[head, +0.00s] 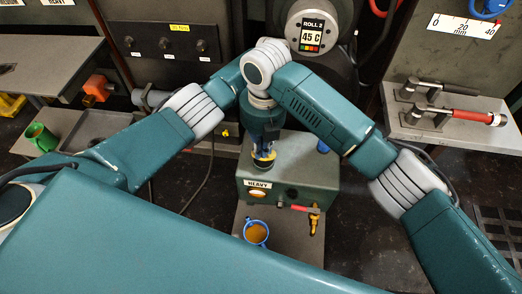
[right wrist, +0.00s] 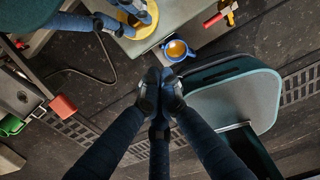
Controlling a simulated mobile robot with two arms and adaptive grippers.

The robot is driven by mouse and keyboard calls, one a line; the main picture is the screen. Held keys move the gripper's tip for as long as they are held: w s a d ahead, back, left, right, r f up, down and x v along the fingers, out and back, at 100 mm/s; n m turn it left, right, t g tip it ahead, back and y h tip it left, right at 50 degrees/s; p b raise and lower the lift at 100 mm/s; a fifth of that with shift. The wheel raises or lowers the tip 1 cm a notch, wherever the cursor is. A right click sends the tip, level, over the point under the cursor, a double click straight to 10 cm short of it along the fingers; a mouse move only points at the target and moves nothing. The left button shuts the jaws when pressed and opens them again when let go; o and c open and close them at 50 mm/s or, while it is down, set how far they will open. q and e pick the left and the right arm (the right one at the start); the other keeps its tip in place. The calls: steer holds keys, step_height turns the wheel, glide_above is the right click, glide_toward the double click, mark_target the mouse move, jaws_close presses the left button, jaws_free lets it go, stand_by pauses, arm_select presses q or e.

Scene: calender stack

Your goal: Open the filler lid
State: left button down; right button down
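A grey-green box marked HEAVY (head: 288,178) stands at the middle of the head view. A round yellow part on its top, apparently the filler lid (right wrist: 128,14), shows in the right wrist view. A gripper (head: 264,156) points down at it in the head view; by the right wrist view it is my left one (right wrist: 134,22). Its fingers are at the yellow part; whether they grip it is unclear. My right gripper (right wrist: 161,88) has its fingertips together with nothing visible between them, over dark floor, apart from the box. I cannot make it out in the head view.
A blue mug with orange-brown contents (head: 256,233) stands before the box, near a red-handled valve (head: 300,208). A shelf with a red-handled tool (head: 460,115) is at right. A green cup (head: 40,137) is at left. My arms cover much of the view.

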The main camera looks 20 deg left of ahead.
steer(key=f, duration=0.2)
steer(key=w+f, duration=0.1)
steer(key=f, duration=0.5)
steer(key=shift+w+a+f, duration=0.2)
steer(key=shift+w+a, duration=0.05)
steer(key=shift+w, duration=0.15)
steer(key=shift+w+r, duration=0.15)
steer(key=shift+w, duration=0.5)
steer(key=shift+w+a, duration=0.1)
steer(key=shift+w, duration=0.1)
